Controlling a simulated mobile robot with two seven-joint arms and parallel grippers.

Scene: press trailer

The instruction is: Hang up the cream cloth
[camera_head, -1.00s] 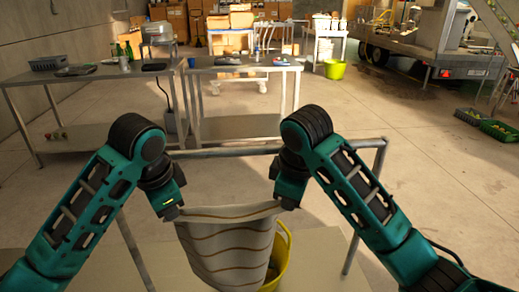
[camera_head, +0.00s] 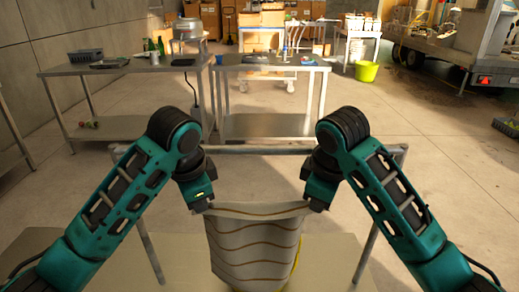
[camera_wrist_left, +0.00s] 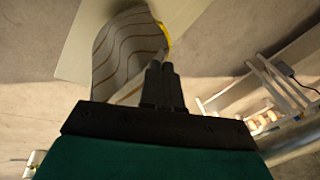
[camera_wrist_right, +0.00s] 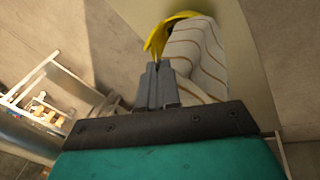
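The cream cloth (camera_head: 256,248) with brown wavy stripes hangs stretched between my two grippers, one at each top corner. My left gripper (camera_head: 207,207) is shut on its left corner, and my right gripper (camera_head: 313,207) is shut on its right corner. The cloth also shows in the left wrist view (camera_wrist_left: 128,50) and the right wrist view (camera_wrist_right: 196,58). A grey metal rail (camera_head: 262,150) on legs stands just beyond the cloth. In the head view the cloth's top edge appears below the rail, and the cloth is not over it.
A pale board or mat (camera_head: 335,258) lies below. Steel tables (camera_head: 265,127) with tools and bottles stand farther back. A trailer (camera_head: 455,60) is at the back right. Open concrete floor lies between.

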